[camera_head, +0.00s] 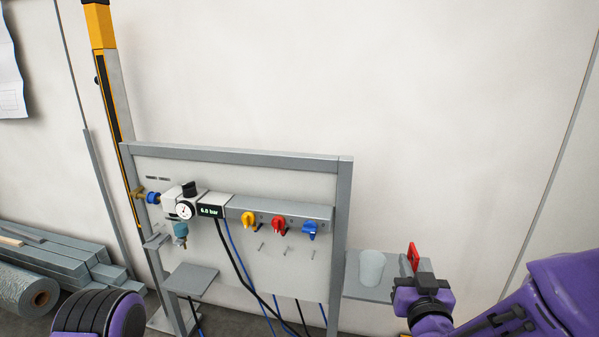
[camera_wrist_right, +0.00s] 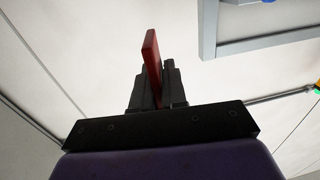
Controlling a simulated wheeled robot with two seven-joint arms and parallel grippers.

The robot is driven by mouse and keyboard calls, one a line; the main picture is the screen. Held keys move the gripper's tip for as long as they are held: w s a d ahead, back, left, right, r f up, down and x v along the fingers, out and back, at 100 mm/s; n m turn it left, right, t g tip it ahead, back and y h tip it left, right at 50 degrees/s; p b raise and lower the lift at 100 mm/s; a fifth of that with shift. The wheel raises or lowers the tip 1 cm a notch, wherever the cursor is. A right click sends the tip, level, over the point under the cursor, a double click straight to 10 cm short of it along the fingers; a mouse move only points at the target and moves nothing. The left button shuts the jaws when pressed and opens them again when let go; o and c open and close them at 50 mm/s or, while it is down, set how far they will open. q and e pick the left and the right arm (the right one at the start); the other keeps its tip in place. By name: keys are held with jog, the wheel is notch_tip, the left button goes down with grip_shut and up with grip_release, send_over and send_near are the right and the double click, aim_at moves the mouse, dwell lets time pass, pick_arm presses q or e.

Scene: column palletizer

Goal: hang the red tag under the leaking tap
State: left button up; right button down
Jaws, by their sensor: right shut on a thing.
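My right gripper (camera_head: 412,279) is shut on the red tag (camera_head: 413,256) and holds it upright, to the right of the panel by the small grey shelf. In the right wrist view the tag (camera_wrist_right: 152,58) stands up from between the dark fingers (camera_wrist_right: 158,88). Three taps sit on the panel's grey rail: yellow (camera_head: 249,220), red (camera_head: 279,225) and blue (camera_head: 310,230). Small pegs (camera_head: 287,252) stick out below them. I cannot tell from these frames which tap leaks. My left gripper is not in view.
A white cup (camera_head: 371,268) stands on the shelf (camera_head: 360,291) beside my right gripper. The panel's grey frame (camera_head: 343,205) stands between shelf and taps. A gauge unit (camera_head: 186,210) reading 6.0 bar is at left. Hoses (camera_head: 238,262) hang below.

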jog(key=s+a+f+n+y, duration=0.1)
jog(key=s+a+f+y, duration=0.15)
jog(key=f, duration=0.45)
jog(key=w+r, duration=0.1)
jog(key=r, duration=0.1)
jog(key=d+r+h, duration=0.1)
jog(key=r, duration=0.1)
jog(key=w+d+r+h, duration=0.1)
jog(key=r, duration=0.1)
jog(key=shift+w+r+m+b, duration=0.3)
jog(key=shift+m, duration=0.1)
jog(key=d+h, duration=0.1)
jog(key=d+m, duration=0.1)
jog(key=d+h, duration=0.1)
jog(key=shift+w+d+f+m+h, duration=0.15)
jog(key=shift+w+f+m+h, duration=0.1)
jog(key=shift+m+h, duration=0.1)
